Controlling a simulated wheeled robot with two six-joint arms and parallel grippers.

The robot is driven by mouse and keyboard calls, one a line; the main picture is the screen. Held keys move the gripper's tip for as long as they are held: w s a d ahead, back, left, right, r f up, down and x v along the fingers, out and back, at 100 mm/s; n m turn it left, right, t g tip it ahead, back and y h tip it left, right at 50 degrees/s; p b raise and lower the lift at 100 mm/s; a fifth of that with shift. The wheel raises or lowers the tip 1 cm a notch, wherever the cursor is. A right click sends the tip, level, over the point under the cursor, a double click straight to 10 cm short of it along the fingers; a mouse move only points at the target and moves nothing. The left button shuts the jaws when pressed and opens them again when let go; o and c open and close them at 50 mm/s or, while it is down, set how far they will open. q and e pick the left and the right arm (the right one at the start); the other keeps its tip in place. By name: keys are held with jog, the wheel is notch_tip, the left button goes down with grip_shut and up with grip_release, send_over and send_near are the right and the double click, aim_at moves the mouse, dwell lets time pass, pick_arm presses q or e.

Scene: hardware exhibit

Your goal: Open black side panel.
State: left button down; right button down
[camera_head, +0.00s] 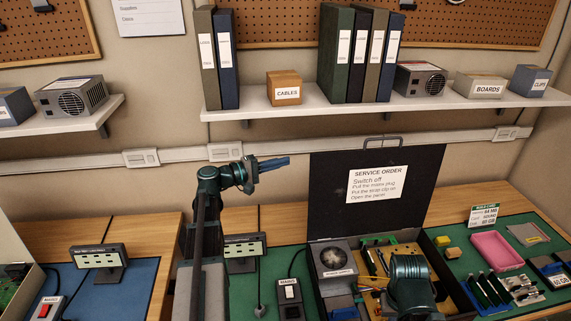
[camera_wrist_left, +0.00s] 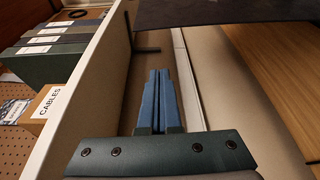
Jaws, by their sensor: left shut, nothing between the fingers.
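The black side panel (camera_head: 425,175) stands raised, roughly upright, at the back of the open computer case (camera_head: 312,285). It bears a white service order sheet (camera_head: 376,184) and has a handle (camera_head: 382,141) on its top edge. My left gripper (camera_head: 288,160) is shut and empty, in the air just left of the panel's upper left corner, pointing right. In the left wrist view its blue fingers (camera_wrist_left: 158,85) lie together, and a dark panel edge (camera_wrist_left: 220,10) shows beyond them. My right arm is over the case's right part; its fingers do not show.
A shelf (camera_head: 260,112) with binders and boxes runs above. A mains switch (camera_head: 289,292) stands left of the case, a small display (camera_head: 243,250) behind it. A pink tray (camera_head: 497,250) and loose parts lie on the green mat at right.

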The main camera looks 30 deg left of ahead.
pick_arm(q)
jog(key=x, duration=0.9)
jog(key=shift+s+d+r, duration=0.1)
jog(key=shift+s+d, duration=0.2)
jog(key=shift+s, duration=0.35)
jog(key=shift+s+d, duration=0.3)
jog(key=shift+s, duration=0.35)
jog(key=shift+s+d+r, duration=0.1)
jog(key=shift+s+d, duration=0.2)
jog(key=shift+s, duration=0.4)
jog(key=s+d+m, duration=0.1)
jog(key=s+d, duration=0.2)
jog(key=s, duration=0.2)
jog(key=shift+s+d, duration=0.2)
jog(key=shift+d, duration=0.1)
jog(key=shift+w, duration=0.1)
